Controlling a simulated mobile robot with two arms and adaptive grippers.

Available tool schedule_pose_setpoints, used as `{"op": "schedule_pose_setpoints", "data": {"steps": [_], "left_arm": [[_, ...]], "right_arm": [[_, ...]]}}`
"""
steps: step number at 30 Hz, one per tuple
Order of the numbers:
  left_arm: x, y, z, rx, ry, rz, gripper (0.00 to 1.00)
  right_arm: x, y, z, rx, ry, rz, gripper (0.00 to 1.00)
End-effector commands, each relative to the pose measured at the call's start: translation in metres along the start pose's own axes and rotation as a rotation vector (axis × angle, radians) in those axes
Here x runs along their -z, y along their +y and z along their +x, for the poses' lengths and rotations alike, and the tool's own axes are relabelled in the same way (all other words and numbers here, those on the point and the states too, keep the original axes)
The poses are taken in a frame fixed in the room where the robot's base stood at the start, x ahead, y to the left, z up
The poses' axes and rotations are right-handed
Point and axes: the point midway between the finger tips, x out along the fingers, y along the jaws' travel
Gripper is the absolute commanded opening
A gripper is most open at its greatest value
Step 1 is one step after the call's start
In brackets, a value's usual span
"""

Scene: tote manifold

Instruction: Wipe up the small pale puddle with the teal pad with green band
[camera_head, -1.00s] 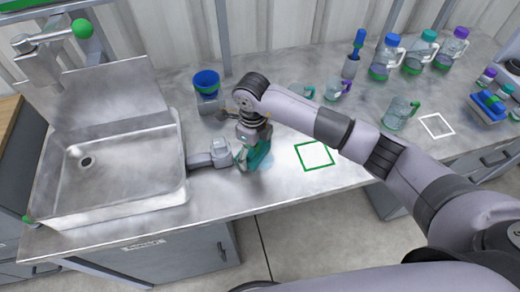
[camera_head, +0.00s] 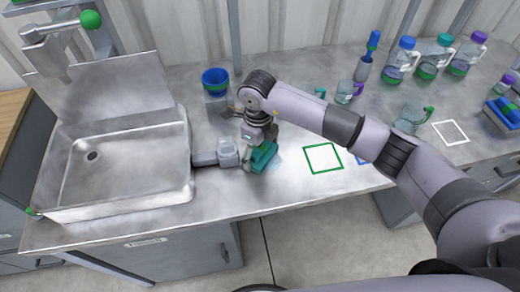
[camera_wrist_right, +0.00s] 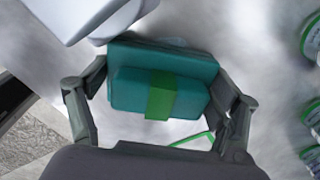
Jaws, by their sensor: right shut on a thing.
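The teal pad with green band (camera_head: 263,156) is gripped between the two fingers of my right gripper (camera_head: 257,146), at the counter surface right of the sink. The right wrist view shows the teal pad (camera_wrist_right: 190,98) with its green band (camera_wrist_right: 161,95) between the right gripper's fingers (camera_wrist_right: 158,105). The small pale puddle (camera_head: 277,164) shows as a faint bluish patch at the pad's right edge, partly hidden by the pad. Whether the pad presses on the counter is hard to tell. My left gripper is not in view.
A grey device (camera_head: 227,151) stands close left of the pad, beside the sink (camera_head: 120,165). A blue cup (camera_head: 215,79) is behind. A green square outline (camera_head: 323,158) lies on clear counter to the right. Mugs and jugs (camera_head: 400,58) stand further right.

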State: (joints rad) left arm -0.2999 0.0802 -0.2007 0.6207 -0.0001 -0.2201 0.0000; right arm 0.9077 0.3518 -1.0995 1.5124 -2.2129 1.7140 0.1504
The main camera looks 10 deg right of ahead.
Motion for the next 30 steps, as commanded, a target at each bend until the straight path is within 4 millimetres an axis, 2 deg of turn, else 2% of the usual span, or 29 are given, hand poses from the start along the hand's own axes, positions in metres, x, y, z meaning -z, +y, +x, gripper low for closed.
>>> {"op": "schedule_pose_setpoints", "data": {"steps": [1,8,21,30], "left_arm": [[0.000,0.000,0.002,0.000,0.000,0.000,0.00],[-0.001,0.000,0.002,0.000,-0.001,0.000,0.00],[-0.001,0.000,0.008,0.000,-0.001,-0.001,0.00],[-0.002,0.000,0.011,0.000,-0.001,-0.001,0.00]], "right_arm": [[-0.002,0.007,0.000,-0.018,-0.014,-0.016,0.39],[0.004,0.000,0.000,-0.016,-0.013,-0.012,0.39],[0.027,-0.025,0.003,-0.010,-0.007,-0.006,0.39],[0.036,-0.035,0.004,-0.009,-0.005,-0.004,0.38]]}}
